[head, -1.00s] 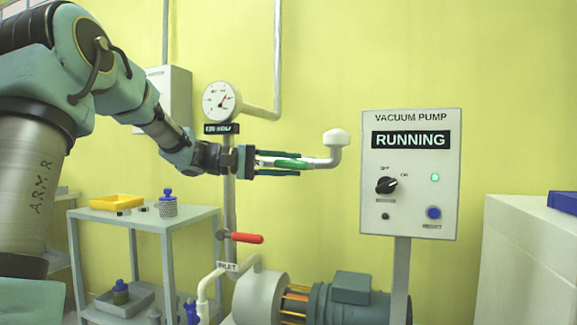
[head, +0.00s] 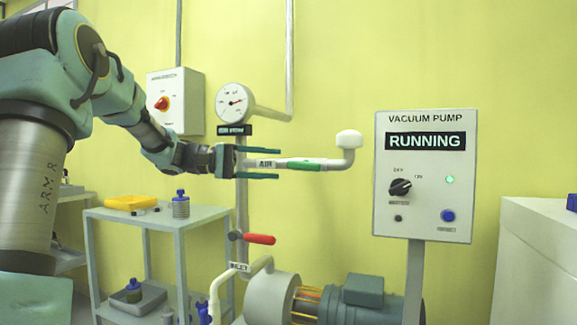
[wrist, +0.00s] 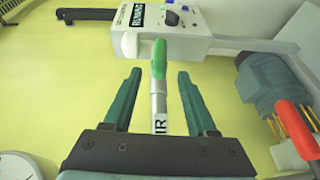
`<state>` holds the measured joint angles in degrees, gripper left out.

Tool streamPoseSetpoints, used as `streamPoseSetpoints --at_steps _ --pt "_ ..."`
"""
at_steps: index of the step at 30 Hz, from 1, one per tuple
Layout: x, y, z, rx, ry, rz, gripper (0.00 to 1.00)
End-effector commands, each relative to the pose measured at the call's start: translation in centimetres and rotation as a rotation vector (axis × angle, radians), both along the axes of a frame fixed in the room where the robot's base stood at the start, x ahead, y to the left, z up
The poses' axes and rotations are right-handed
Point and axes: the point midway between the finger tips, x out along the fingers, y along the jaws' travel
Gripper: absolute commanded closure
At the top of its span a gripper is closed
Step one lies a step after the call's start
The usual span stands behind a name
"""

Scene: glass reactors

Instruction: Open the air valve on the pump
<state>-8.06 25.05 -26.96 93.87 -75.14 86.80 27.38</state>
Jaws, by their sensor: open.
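The air valve's green lever (head: 304,166) lies along a white horizontal pipe labelled AIR (head: 264,163), which bends up at the right to a white cap (head: 349,139). My gripper (head: 279,163) is open, its fingers above and below the labelled part of the pipe, left of most of the lever. In the wrist view, the lever (wrist: 159,58) stands mostly beyond the fingertips of my gripper (wrist: 160,73). The pipe (wrist: 158,103) runs between the fingers, with a gap on each side. The pump (head: 350,298) is below.
The control box (head: 425,175) reads RUNNING and stands close to the right of the pipe end. A gauge (head: 234,103) is above my gripper. A red lever (head: 259,239) is on the lower pipe. A grey cart (head: 165,222) stands at left.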

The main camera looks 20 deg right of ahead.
Motion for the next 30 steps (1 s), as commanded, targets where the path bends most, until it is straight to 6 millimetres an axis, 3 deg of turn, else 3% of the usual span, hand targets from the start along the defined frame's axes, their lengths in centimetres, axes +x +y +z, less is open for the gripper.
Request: streamPoseSetpoints --at_steps 6,17,20,23,26,30 --pt "0.9 2.3 0.2 0.0 0.001 0.0 0.43" --pt "0.9 2.6 0.2 0.0 0.001 -0.001 0.43" --pt "0.7 2.6 -0.7 0.035 0.007 0.005 0.43" --pt "-0.1 2.6 -3.9 0.157 0.021 0.03 0.43" --pt "-1.6 3.8 -9.5 0.372 0.037 0.077 0.43" --pt "-4.6 8.4 -18.1 0.726 0.018 0.161 0.43"
